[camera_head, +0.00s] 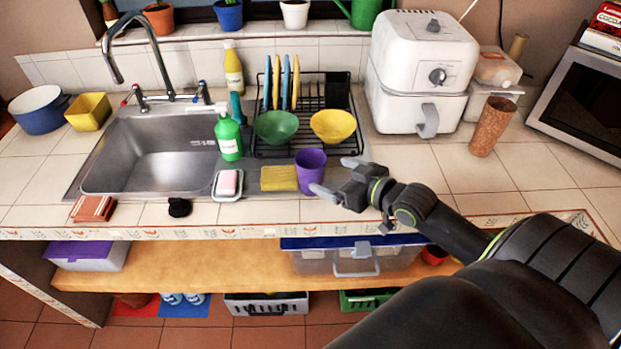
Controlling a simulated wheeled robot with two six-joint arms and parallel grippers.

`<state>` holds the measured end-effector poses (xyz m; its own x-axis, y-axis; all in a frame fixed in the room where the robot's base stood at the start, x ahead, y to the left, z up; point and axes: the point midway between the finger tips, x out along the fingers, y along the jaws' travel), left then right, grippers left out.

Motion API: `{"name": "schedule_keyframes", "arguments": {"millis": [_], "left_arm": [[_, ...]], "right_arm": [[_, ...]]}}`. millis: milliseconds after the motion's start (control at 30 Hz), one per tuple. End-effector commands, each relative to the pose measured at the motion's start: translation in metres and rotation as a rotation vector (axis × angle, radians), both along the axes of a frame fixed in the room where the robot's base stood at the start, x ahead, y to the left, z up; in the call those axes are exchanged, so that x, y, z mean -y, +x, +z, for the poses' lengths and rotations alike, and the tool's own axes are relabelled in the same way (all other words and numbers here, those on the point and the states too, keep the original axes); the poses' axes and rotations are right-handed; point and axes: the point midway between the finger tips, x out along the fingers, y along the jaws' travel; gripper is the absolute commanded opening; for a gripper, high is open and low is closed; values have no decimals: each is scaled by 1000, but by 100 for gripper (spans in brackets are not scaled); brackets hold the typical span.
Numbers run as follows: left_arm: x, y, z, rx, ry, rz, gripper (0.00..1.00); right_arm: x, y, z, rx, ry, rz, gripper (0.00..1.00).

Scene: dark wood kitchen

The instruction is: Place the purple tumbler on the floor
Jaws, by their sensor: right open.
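The purple tumbler (310,172) stands upright on the tiled counter near its front edge, just right of a yellow sponge. My right gripper (338,177) is open and empty-looking, with its fingers pointing left towards the tumbler. One finger lies near the tumbler's lower right side and the other is behind and to the right of its rim. I cannot tell whether a finger touches it. The red-brown tiled floor (268,336) shows at the bottom, below the counter and shelf. My left gripper is not in view.
A yellow sponge (279,178) lies left of the tumbler. A dish rack (345,110) with a green bowl (276,127) and a yellow bowl (334,125) stands behind. A wooden shelf (200,266) under the counter holds bins. The counter right of my gripper is mostly clear.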

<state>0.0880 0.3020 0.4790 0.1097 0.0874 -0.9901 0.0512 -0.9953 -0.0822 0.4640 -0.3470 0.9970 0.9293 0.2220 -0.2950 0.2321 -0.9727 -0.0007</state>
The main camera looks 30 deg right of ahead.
Motion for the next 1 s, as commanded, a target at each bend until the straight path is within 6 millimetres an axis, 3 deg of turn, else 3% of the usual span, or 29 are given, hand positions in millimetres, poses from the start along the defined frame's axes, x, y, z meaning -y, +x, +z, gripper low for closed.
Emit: {"name": "schedule_keyframes", "arguments": {"millis": [100,367,700,1000], "left_arm": [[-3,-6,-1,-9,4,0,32],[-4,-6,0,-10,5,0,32],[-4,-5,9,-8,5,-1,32],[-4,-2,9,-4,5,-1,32]], "right_arm": [[-4,17,-4,2,4,-1,90],[-8,33,-9,0,1,1,90],[-16,71,-22,1,2,-1,90],[-17,78,-25,0,-1,0,90]]}}
